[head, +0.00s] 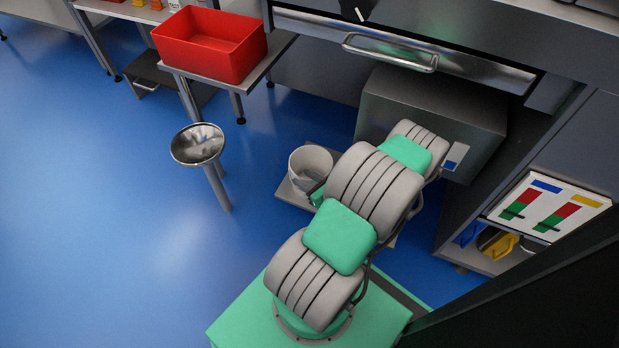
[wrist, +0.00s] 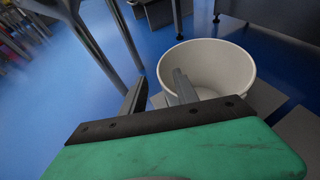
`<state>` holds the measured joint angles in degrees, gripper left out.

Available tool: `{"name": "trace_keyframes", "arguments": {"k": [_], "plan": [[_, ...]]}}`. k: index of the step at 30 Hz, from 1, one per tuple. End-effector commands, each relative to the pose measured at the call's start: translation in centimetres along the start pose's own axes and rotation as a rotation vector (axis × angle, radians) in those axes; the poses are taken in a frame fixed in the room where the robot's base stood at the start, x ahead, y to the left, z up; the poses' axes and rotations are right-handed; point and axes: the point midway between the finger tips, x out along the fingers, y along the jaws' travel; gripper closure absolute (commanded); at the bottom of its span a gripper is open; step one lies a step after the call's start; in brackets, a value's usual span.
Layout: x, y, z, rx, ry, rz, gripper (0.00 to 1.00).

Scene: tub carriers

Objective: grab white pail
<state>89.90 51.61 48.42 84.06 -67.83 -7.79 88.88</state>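The white pail (head: 308,162) stands upright on a low grey platform (head: 290,195), partly hidden by my arm in the head view. In the wrist view the pail (wrist: 228,62) is right of centre with its open top facing up. My gripper (wrist: 159,72) is open, its two dark fingers apart. The right finger overlaps the pail's opening and the left finger is outside the pail, so the left rim shows between them. I cannot tell whether either finger touches the wall. In the head view the fingers are hidden behind my arm.
A metal bowl on a post (head: 198,146) stands left of the pail. A red tub (head: 210,45) sits on a small grey table behind. A grey cabinet (head: 430,110) and counter are on the right. Blue floor (head: 90,220) is clear at left.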

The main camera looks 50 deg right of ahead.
Motion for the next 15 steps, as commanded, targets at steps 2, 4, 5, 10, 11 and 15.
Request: {"name": "trace_keyframes", "arguments": {"k": [2, 4, 5, 10, 11, 15], "plan": [[1.2, 0.0, -0.4, -0.004, 0.000, 0.004, 0.64], [2.5, -0.1, -0.7, -0.007, 0.000, 0.006, 0.64], [3.2, -0.2, -0.7, -0.007, 0.000, 0.006, 0.64], [5.3, -0.2, -0.4, -0.004, -0.001, 0.006, 0.64], [5.5, -0.2, -0.3, -0.004, -0.001, 0.005, 0.64], [5.4, -0.2, -0.1, -0.003, -0.001, 0.004, 0.64]]}}
